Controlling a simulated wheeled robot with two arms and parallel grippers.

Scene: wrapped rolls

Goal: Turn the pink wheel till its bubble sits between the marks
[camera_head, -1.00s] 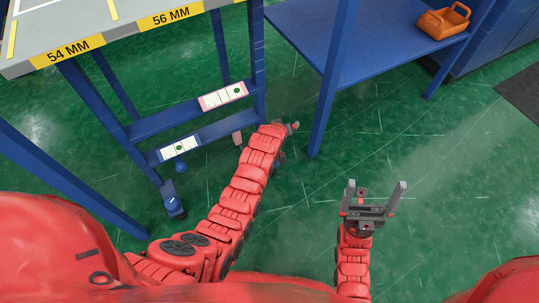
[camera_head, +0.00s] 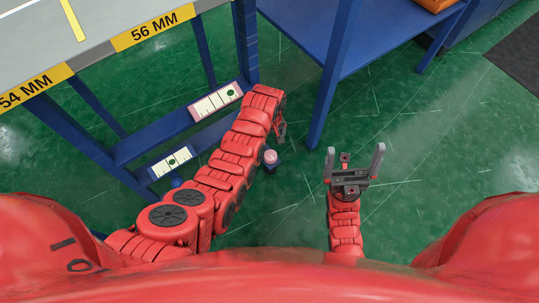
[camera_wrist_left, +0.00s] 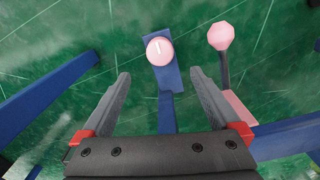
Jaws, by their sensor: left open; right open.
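The pink wheel (camera_head: 270,156) shows just right of my left arm, on a blue bracket. In the left wrist view the wheel (camera_wrist_left: 159,50) is round with a white line, lying beyond and between the fingertips. My left gripper (camera_wrist_left: 160,74) is open, empty and apart from it. A pink-edged gauge (camera_head: 216,101) sits on the upper blue rail; its green bubble (camera_head: 230,93) is toward the right end, seemingly right of the black marks. My right gripper (camera_head: 354,164) is open and empty over the floor.
A pink faceted knob (camera_wrist_left: 221,36) on a dark stalk stands right of the wheel. A second gauge (camera_head: 171,162) and a blue knob (camera_head: 177,183) are at the lower rail. A blue bench (camera_head: 320,45) is behind. Floor at right is clear.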

